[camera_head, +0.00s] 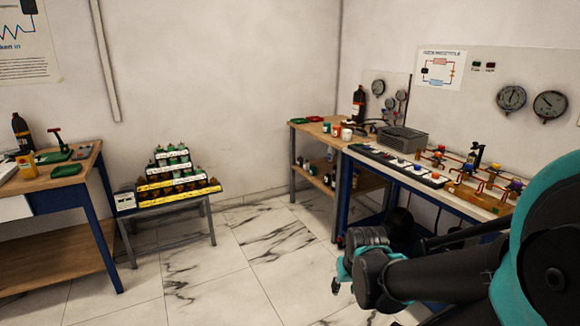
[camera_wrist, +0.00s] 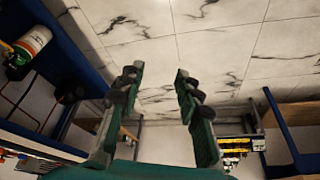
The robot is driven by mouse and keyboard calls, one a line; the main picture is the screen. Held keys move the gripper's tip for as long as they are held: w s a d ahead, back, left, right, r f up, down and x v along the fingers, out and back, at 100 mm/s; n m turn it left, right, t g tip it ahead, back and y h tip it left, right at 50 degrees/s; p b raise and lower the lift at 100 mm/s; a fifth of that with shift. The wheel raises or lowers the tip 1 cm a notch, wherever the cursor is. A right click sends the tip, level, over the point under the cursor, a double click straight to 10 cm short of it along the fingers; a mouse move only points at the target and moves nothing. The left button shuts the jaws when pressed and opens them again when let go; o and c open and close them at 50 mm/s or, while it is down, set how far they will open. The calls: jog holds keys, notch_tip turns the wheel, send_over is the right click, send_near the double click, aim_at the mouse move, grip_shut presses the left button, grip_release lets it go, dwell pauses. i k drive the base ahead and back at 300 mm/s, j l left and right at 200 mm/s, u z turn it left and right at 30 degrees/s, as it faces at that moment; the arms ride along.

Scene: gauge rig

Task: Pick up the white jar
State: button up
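A small white jar (camera_head: 346,134) stands upright on the wooden-topped corner bench (camera_head: 309,129) in the head view, beside an orange jar (camera_head: 336,130). My gripper (camera_wrist: 158,73) is open and empty in the wrist view, with bare marble floor between and beyond its fingers. In the head view my gripper (camera_head: 342,272) hangs low over the floor, in front of the benches and well apart from the jar. The white jar is not seen in the wrist view.
The long bench on the right holds a grey box (camera_head: 402,139), valves and pipes. A dark bottle (camera_head: 359,105) stands behind the jars. A stepped rack (camera_head: 178,178) stands on a low table. The middle floor (camera_head: 215,275) is clear.

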aim_at(346, 133)
jog(key=i+z, duration=0.1)
jog(key=i, duration=0.4)
jog(key=i+j+z, duration=0.1)
jog(key=i, duration=0.35)
jog(key=i+j+z, duration=0.15)
jog(key=i, duration=0.35)
jog(key=i+j+z, duration=0.1)
jog(key=i, duration=0.35)
